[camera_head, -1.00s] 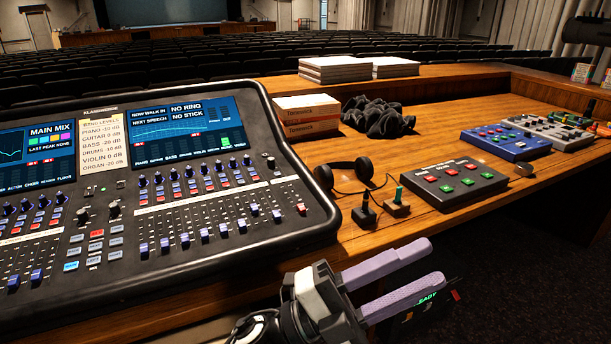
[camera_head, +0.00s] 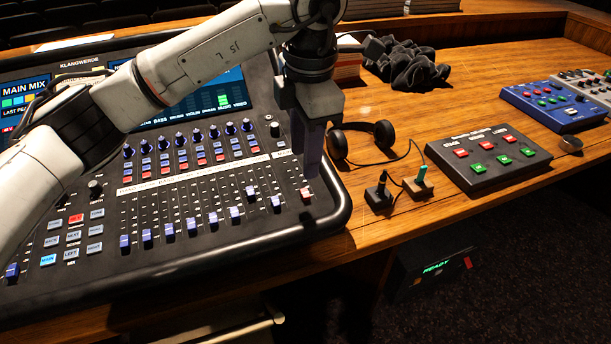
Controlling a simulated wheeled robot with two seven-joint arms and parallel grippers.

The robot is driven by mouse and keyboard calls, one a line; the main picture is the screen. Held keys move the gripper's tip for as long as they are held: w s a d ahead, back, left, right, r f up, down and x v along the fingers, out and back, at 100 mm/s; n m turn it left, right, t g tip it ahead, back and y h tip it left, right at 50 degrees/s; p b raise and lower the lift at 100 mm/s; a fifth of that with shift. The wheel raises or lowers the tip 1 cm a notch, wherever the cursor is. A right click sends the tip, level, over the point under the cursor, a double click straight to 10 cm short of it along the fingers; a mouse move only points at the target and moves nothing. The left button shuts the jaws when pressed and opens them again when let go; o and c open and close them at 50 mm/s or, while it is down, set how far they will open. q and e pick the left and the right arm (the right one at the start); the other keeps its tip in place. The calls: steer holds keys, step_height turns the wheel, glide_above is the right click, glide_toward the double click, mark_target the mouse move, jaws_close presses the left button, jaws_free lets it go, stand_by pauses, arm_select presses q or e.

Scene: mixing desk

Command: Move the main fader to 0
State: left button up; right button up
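The mixing desk (camera_head: 335,222) fills the left of the head view. A red fader cap (camera_head: 306,193), apparently the main fader, sits low in the rightmost track. A row of blue fader caps (camera_head: 249,192) lies to its left. My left arm reaches across the desk from the left. My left gripper (camera_head: 311,174) points down over the right end of the fader row, its purple fingertips just above or beside the red cap. Its fingers overlap in this view, so their gap and any contact with the cap are hidden. The upper part of the main track is partly covered. My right gripper is out of view.
A black button box (camera_head: 487,158) and a blue box (camera_head: 551,106) stand further right. Dark crumpled cloth (camera_head: 408,66) lies behind.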

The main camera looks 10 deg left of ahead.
mark_target(303, 193)
arm_select(q)
steer(key=f, duration=0.5)
steer(key=f+p, duration=0.1)
steer(key=f, duration=0.2)
steer(key=shift+w+a+f, duration=0.2)
steer(key=shift+w+f, duration=0.1)
jaws_close()
